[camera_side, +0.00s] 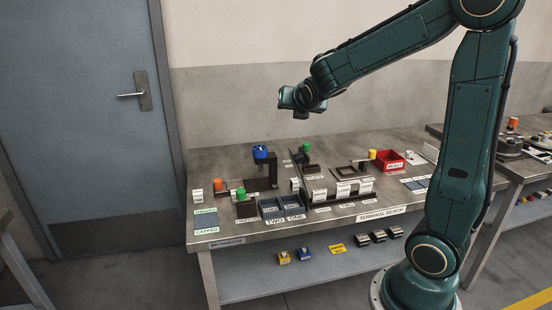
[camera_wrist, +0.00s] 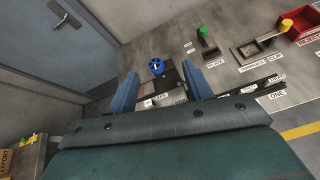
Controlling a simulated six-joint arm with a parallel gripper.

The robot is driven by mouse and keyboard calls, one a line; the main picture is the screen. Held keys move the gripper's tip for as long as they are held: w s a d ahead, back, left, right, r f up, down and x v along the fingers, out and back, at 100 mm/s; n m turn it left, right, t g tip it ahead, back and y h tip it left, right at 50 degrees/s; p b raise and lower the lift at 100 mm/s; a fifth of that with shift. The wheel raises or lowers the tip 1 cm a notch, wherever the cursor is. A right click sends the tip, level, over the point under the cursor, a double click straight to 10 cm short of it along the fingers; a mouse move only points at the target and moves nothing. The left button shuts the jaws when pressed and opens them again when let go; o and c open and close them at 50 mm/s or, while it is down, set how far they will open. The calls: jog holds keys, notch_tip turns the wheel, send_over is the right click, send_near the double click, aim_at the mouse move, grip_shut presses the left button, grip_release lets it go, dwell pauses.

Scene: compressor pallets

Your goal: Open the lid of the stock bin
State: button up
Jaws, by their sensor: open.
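My gripper (camera_side: 291,103) hangs in the air well above the back left of the bench in the side view. In the wrist view its two blue fingers (camera_wrist: 160,70) are spread apart with nothing between them touching. I cannot read a label marking the stock bin. A green knob (camera_side: 241,195) stands on a dark block at the front left. Whether either is the lid's handle I cannot tell.
A blue handwheel (camera_side: 261,152) on a black stand rises at the back left. A red reject bin (camera_side: 390,161) stands at the right. A lower shelf (camera_side: 262,283) holds small parts.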

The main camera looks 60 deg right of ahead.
jog(key=d+f+m+g+y, duration=0.1)
jog(key=m+g+y, duration=0.1)
jog(key=m, duration=0.3)
jog(key=s+d+f+m+g+y, duration=0.1)
jog(key=d+m+g+y, duration=0.1)
jog(key=m, duration=0.3)
jog(key=d+m+g+y, duration=0.1)
jog(key=m+g+y, duration=0.2)
jog(key=m+y, duration=0.1)
jog(key=shift+s+d+f+m, duration=0.15)
jog(key=shift+s+f+m, duration=0.05)
jog(key=shift+f+m, duration=0.2)
jog(key=f, duration=0.4)
jog(key=w+d+f, duration=0.1)
jog(key=f, duration=0.8)
jog(key=shift+w+d+f, duration=0.15)
jog(key=shift+w+f, duration=0.1)
jog(key=shift+f, duration=0.1)
grip_shut()
